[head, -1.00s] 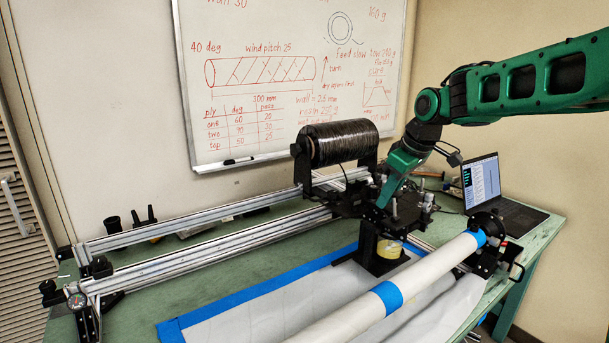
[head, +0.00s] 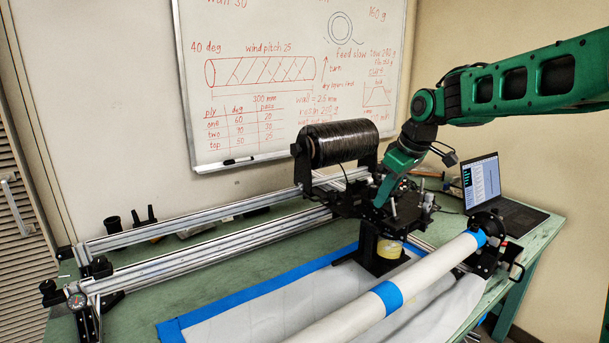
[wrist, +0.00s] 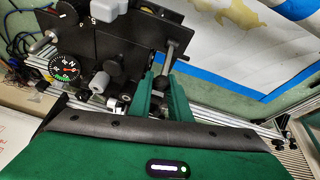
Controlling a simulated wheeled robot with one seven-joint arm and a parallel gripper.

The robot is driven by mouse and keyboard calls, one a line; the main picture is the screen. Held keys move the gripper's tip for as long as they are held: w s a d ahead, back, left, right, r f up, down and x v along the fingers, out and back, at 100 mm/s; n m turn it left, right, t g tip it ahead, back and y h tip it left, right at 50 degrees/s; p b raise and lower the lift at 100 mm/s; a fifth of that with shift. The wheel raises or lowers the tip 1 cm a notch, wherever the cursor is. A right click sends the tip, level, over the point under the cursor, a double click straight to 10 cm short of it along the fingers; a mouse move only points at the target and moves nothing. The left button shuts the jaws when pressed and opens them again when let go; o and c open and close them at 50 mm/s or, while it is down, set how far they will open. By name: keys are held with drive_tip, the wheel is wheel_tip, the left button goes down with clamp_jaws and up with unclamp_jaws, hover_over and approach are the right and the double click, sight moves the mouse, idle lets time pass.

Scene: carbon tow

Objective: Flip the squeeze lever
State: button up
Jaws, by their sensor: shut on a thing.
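My gripper (head: 384,198) reaches down onto the black carriage plate (head: 350,204) from the upper right. In the wrist view its two green fingers (wrist: 162,80) are close together around the lower end of a slim metal lever (wrist: 170,56), which I take to be the squeeze lever. The lever stands out from the black plate, near its edge. The fingers hide its lower part, and in the head view I cannot make it out clearly behind the gripper.
A black tow spool (head: 340,143) stands left of my gripper. A dial (wrist: 65,68) and grey knobs (wrist: 99,83) sit on the plate. The white mandrel (head: 345,313) with blue bands lies in front, and a laptop (head: 485,185) stands at right.

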drive_tip(key=shift+w+a+f, duration=0.15)
drive_tip(key=shift+w+a, duration=0.05)
drive_tip(key=shift+w, duration=0.15)
idle(0.3)
clamp_jaws()
drive_tip(key=o, duration=0.7)
unclamp_jaws()
drive_tip(key=shift+o, duration=0.2)
drive_tip(key=shift+v, duration=3)
drive_tip(key=shift+s, duration=0.1)
